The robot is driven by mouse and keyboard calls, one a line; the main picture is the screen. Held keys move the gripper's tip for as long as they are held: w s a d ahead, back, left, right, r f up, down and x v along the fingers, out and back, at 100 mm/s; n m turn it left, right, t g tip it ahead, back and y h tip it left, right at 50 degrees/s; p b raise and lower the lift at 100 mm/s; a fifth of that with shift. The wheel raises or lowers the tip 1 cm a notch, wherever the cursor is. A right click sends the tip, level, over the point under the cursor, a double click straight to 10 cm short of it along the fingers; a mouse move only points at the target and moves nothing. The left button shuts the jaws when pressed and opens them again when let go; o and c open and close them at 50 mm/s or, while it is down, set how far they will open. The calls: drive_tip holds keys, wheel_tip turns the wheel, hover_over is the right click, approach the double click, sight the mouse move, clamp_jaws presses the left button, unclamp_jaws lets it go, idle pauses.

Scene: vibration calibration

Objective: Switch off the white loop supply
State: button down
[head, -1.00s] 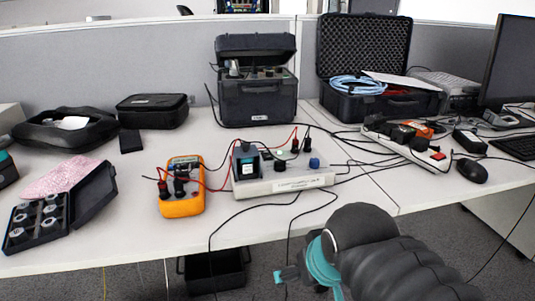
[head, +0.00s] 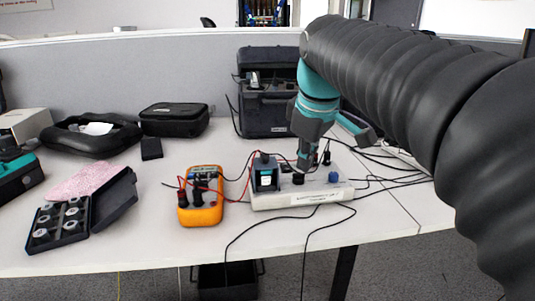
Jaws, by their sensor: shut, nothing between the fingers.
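The white loop supply (head: 275,202) is a low pale box with a label on its front, near the front middle of the desk. A dark module with a small screen (head: 266,176) stands on its left end. A black knob (head: 298,179) is on its top middle and a blue knob (head: 333,177) is to the right. My gripper (head: 303,166) is shut and empty, pointing down right above or behind the black knob. I cannot tell whether the fingertips touch it. My gripper hides part of the supply's back top.
An orange multimeter (head: 200,213) stands to the left, joined by red and black leads. An open case of weights (head: 62,238) lies further left. A black instrument case (head: 262,118) stands behind. Loose black cables (head: 240,237) hang over the front edge.

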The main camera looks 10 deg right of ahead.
drive_tip(key=w+r+n+g, duration=0.1)
drive_tip(key=w+r+n, duration=0.3)
drive_tip(key=w, duration=0.4)
drive_tip(key=r+n+g, duration=0.1)
drive_tip(key=r+n, duration=0.1)
drive_tip(key=n, duration=0.3)
hover_over(284, 165)
drive_tip(key=s, duration=0.2)
drive_tip(key=shift+w+a+f, duration=0.1)
drive_tip(key=shift+w, duration=0.1)
drive_tip(key=f+b, duration=0.1)
drive_tip(key=f, duration=0.3)
drive_tip(key=w+f+b, duration=0.1)
drive_tip(key=f, duration=0.4)
drive_tip(key=f+b, duration=0.2)
drive_tip(key=f, duration=0.3)
drive_tip(key=shift+w, duration=0.35)
drive_tip(key=shift+s, duration=0.15)
